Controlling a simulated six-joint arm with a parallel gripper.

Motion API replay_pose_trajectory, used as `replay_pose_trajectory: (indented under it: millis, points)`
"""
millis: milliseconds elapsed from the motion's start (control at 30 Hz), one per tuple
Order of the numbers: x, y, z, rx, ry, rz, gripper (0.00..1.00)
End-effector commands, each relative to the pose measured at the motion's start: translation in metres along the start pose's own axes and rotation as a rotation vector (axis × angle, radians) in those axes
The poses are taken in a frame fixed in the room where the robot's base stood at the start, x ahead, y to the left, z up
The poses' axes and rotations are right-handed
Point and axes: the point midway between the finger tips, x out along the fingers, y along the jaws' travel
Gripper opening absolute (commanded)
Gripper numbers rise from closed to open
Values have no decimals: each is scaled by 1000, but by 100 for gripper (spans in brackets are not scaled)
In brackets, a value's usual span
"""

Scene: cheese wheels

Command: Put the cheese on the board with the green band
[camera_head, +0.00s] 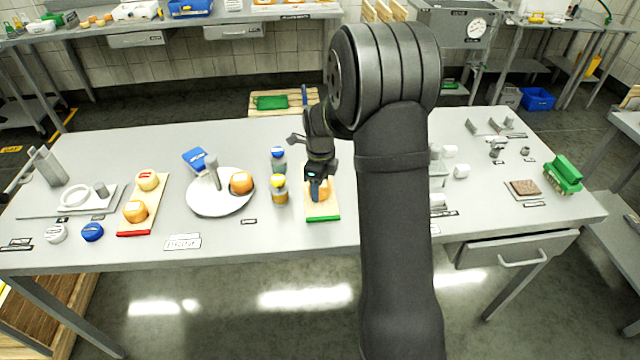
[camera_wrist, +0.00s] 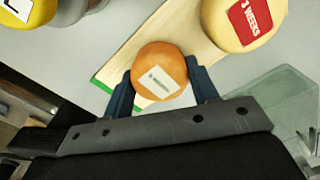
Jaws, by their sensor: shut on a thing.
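A light wood board with a green band (camera_head: 323,218) lies near the table's front edge, in the middle; its green end (camera_wrist: 101,84) also shows in the wrist view. My gripper (camera_head: 319,196) is over this board, pointing down. In the wrist view my gripper (camera_wrist: 160,82) has its two dark blue fingers shut on an orange cheese wheel (camera_wrist: 157,61) with a white label. I cannot tell whether the held cheese touches the board. A paler cheese with a red "3 WEEKS" label (camera_wrist: 240,20) is beyond it at the board's far part; my arm hides it in the head view.
Left of my gripper stand a yellow-topped jar (camera_head: 280,192) and a blue-topped jar (camera_head: 278,156). A round white plate (camera_head: 205,207) holds an orange cheese (camera_head: 241,183). Further left, a red-banded board (camera_head: 152,207) bears two cheeses. The front strip right of the green-banded board is mostly hidden by my arm.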

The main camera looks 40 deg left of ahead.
Motion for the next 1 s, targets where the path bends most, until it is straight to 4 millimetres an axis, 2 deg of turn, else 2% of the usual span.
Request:
replay_pose_trajectory:
  millis: [33,100,133,400,533,1000]
  points:
    - [0,0,0,0,0,0,60]
    - [0,0,0,0,0,0,73]
    - [0,0,0,0,0,0,75]
    - [-1,0,0,0,0,0,75]
    - [-10,0,0,0,-1,-2,75]
    - [-103,0,0,0,-2,-3,75]
